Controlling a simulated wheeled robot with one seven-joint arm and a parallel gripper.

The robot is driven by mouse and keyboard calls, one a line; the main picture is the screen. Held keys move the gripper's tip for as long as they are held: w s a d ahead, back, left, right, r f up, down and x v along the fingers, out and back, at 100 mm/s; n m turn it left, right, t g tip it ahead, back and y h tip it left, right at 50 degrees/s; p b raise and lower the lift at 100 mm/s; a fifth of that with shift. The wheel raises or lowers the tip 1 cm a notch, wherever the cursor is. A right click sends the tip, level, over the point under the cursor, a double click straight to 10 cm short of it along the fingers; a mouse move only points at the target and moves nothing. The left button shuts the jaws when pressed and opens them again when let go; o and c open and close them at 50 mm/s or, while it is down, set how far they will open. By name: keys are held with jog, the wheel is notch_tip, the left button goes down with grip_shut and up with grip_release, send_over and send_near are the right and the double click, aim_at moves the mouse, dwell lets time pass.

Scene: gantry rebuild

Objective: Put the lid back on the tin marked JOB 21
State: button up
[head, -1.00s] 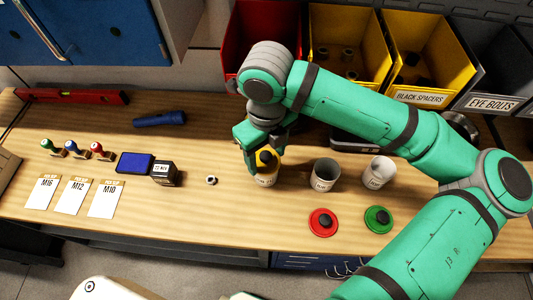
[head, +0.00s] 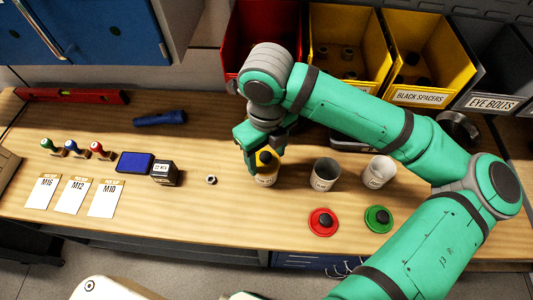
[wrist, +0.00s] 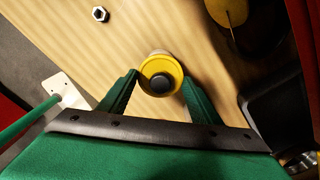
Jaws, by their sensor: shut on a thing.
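My gripper (head: 264,160) is over the left one of three tins and is shut on a yellow lid (head: 266,156) with a black knob. In the wrist view the yellow lid (wrist: 161,74) lies between the two fingers. The left tin (head: 266,180) stands upright beneath the lid, and a pale rim of it shows past the lid's edge in the wrist view. I cannot tell whether the lid is seated or just above it. The middle tin (head: 324,176) and the right tin (head: 377,173) are open. The tin markings are too small to read surely.
A red lid (head: 322,222) and a green lid (head: 378,219) lie in front of the open tins. A nut (head: 211,180) and a small dark box (head: 165,173) are to the left. Coloured bins (head: 433,97) stand behind. The bench front between cards and red lid is clear.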

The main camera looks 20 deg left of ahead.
jog(key=o, duration=1.1)
jog(key=shift+o, duration=0.7)
jog(key=o, duration=0.4)
jog(key=shift+c, duration=0.2)
jog(key=shift+r, duration=0.1)
jog(key=shift+r, duration=3.45)
jog(key=shift+c, duration=0.4)
grip_shut()
